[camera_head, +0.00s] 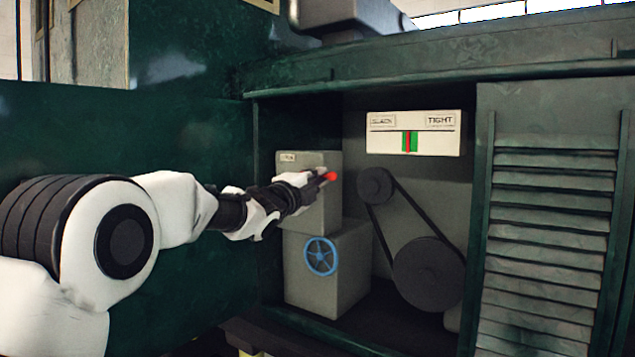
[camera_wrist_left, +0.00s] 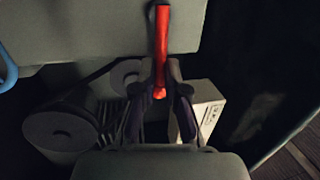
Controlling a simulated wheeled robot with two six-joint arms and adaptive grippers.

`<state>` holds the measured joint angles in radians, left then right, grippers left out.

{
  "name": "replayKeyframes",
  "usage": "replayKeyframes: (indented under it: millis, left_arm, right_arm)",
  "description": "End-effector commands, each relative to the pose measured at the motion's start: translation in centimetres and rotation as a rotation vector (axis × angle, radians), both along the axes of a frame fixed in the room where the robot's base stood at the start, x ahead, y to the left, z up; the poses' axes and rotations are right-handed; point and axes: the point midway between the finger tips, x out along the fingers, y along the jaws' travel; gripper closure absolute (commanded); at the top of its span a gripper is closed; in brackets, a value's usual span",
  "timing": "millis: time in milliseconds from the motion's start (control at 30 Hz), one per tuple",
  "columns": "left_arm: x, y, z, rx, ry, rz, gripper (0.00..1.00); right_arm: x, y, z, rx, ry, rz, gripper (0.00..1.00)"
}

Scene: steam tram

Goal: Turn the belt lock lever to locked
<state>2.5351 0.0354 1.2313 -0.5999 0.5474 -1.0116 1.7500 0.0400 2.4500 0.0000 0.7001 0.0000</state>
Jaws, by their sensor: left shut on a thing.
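The red lever (camera_head: 328,176) sticks out from the front of the upper grey box (camera_head: 322,212) inside the open cabinet. In the left wrist view the red lever (camera_wrist_left: 161,35) runs down between my left gripper's fingers. My left gripper (camera_head: 318,178) reaches in from the left at the lever. In the wrist view the left gripper (camera_wrist_left: 160,78) is shut on the lever near its rounded end. A small label (camera_head: 288,157) is on the box's upper left; I cannot read it. My right gripper is not in view.
A blue handwheel (camera_head: 320,256) sits on the lower grey box (camera_head: 345,270), below my gripper. A belt joins a small pulley (camera_head: 375,186) and a large pulley (camera_head: 428,275). A SLACK/TIGHT gauge (camera_head: 413,147) hangs above. A louvred door (camera_head: 548,230) stands at the right.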

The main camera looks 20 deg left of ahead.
Motion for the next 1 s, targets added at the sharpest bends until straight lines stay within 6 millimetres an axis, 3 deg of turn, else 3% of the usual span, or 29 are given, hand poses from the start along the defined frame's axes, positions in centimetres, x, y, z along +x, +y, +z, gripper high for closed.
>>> replayKeyframes:
  millis: [267, 300, 367, 767, 1000]
  left_arm:
    - [0.0, -0.1, -0.3, 0.005, 0.005, -0.001, 1.00]
    - [0.0, -0.1, -0.3, 0.005, 0.005, -0.001, 0.85]
    - [0.0, -0.1, -0.3, 0.005, 0.005, 0.000, 0.64]
    - [-0.6, 0.2, -0.2, 0.001, 0.004, -0.001, 0.63]
    - [-5.2, 1.5, -1.2, -0.002, 0.005, -0.001, 0.63]
  right_arm:
    - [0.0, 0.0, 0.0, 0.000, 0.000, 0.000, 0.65]
    - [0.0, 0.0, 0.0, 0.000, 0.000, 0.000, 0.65]
    - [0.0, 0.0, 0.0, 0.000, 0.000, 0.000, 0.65]
    - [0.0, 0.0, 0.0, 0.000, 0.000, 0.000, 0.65]
    - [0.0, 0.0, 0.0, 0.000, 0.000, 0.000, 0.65]
